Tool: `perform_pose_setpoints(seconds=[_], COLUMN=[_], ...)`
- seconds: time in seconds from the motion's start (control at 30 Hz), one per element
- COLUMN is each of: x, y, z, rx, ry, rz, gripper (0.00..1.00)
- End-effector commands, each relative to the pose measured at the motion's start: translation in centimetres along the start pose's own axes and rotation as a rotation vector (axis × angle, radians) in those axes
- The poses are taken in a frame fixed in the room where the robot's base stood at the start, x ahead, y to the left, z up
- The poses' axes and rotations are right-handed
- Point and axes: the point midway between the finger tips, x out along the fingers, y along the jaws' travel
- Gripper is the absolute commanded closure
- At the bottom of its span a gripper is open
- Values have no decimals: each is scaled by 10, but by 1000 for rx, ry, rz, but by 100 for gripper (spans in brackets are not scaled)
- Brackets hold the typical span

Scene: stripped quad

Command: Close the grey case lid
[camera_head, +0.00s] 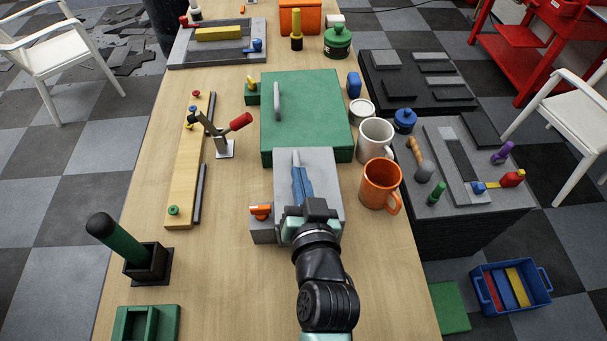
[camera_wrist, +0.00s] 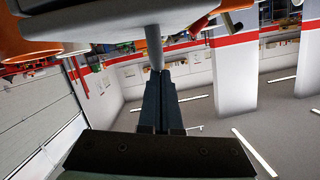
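The grey case (camera_head: 326,187) sits on the wooden table, just in front of the green case. Its light grey lid faces up; whether it lies flush or slightly raised is unclear. A bar handle (camera_head: 296,158) stands on the lid and also shows in the wrist view as a grey post (camera_wrist: 154,46) on the lid slab (camera_wrist: 120,22). My gripper (camera_head: 302,185) is over the lid, its dark fingers (camera_wrist: 161,88) close together at the handle and apparently shut on it. An orange latch knob (camera_head: 260,210) is on a grey block at the case's left. My wrist hides the case's front.
The green case (camera_head: 310,110) adjoins the far side. An orange mug (camera_head: 379,184) and white mug (camera_head: 375,138) stand close on the right. A toggle clamp (camera_head: 222,140) and wooden rail (camera_head: 186,170) are left.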

Motion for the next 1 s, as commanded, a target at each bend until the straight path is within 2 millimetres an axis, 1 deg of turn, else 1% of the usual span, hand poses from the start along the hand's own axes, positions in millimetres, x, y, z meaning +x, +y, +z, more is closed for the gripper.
perform_pose_setpoints(seconds=[0.2, 0.7, 0.77, 0.87, 1.0], x=[1, 1, 1, 1, 3], y=[0, 0, -1, -4, -10], z=[4, 2, -1, -11, -35], rx=[2, 3, 3, 3, 3], ry=[-1, -1, -1, -1, 1], rz=[-1, -1, -1, -1, -2], gripper=[100, 100, 100, 100, 100])
